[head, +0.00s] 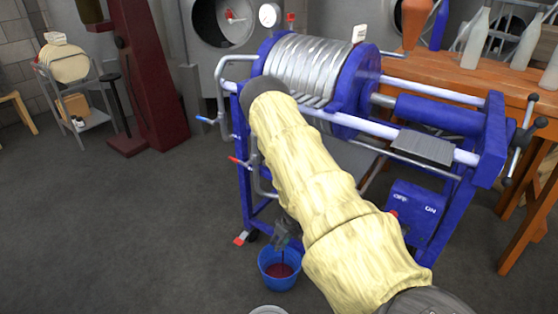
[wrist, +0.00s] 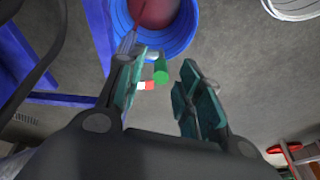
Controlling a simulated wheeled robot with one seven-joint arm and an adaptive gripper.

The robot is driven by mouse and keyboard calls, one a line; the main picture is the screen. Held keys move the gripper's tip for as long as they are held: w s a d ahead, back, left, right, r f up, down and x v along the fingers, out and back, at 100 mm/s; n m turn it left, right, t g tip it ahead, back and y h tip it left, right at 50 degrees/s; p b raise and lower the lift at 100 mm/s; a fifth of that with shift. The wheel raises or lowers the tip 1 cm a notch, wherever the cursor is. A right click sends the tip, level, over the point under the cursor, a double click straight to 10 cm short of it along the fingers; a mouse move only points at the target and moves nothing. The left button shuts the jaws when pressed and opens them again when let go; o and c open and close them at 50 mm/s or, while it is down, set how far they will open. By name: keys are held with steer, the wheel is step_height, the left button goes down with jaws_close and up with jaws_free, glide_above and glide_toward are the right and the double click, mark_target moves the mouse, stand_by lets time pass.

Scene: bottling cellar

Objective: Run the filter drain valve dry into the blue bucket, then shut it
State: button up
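The blue bucket (head: 277,284) stands on the floor under the blue-framed filter press (head: 365,75) and holds dark red liquid. In the wrist view the bucket (wrist: 188,40) is at the top, with a thin dark red streak at its left edge. My gripper (head: 284,236) is low, just above the bucket. In the wrist view my gripper (wrist: 160,72) has its teal fingers apart. A short green cylinder (wrist: 161,73) and a white-and-red piece (wrist: 147,86) show between them, apparently untouched. I cannot tell whether these belong to the drain valve; my arm hides part of the press's lower side.
A blue-handled valve (head: 206,120) and a red-handled valve (head: 238,161) sit on the press's left pipes. A red-and-white piece (head: 241,238) is by its foot. A wooden bench (head: 420,70) with bottles stands right.

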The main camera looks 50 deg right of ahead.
steer(key=v, duration=0.9)
steer(key=shift+d, duration=0.1)
stand_by(0.4)
steer(key=s+a+f, duration=0.2)
steer(key=s+a, duration=0.1)
steer(key=a, duration=0.5)
steer(key=s+a+f+y, duration=0.1)
steer(key=s+a, duration=0.3)
steer(key=a, duration=0.5)
steer(key=s+a+f, duration=0.2)
steer(key=s+a, duration=0.1)
steer(key=a, duration=0.5)
steer(key=s+a+r+g+h, duration=0.1)
steer(key=s+a+g, duration=0.1)
steer(key=s+a, duration=0.55)
steer(key=s+a+r+g, duration=0.1)
steer(key=s+a, duration=0.3)
steer(key=s, duration=0.6)
step_height(320, 180, up, 16)
steer(key=p, duration=1.6)
